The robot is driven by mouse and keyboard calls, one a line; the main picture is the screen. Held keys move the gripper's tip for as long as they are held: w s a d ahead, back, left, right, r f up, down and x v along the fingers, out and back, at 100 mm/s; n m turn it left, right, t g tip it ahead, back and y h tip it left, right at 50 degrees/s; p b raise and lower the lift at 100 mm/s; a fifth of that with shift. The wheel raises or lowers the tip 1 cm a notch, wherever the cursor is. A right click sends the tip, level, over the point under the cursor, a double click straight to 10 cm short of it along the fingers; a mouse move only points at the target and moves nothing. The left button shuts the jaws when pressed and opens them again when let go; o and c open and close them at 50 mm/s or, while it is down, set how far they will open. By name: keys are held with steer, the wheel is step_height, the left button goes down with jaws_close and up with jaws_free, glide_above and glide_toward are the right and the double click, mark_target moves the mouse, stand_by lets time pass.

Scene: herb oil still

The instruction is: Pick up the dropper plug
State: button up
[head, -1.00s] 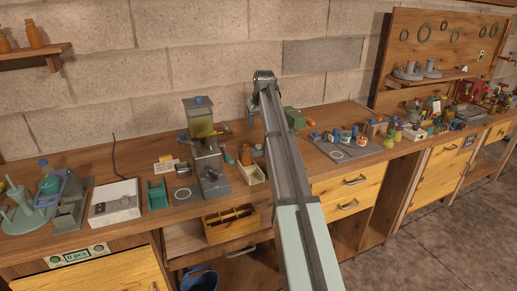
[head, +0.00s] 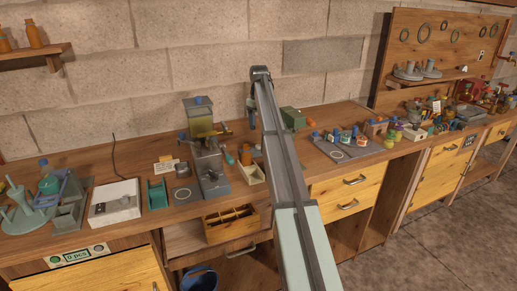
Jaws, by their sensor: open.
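I cannot pick out the dropper plug with certainty; the parts on the bench are too small to tell apart. Several small bottles and caps (head: 345,135) stand on a dark mat on the bench, right of my arm. My gripper (head: 252,122) hangs from the far end of my arm, above the back of the bench and right of the still (head: 203,125). It is small and partly hidden by the arm. It is open, and no object shows in it. My arm also covers part of the bench below it.
A white hotplate-like box (head: 114,203) and a green holder (head: 157,194) stand left. A green box (head: 293,118) stands just right of my arm. Crowded small items fill the far right bench.

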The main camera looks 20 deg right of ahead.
mark_target(259, 145)
step_height(259, 145, down, 10)
steer(key=shift+w+f, duration=0.1)
steer(key=shift+f, duration=0.15)
stand_by(0.4)
steer(key=c, duration=0.9)
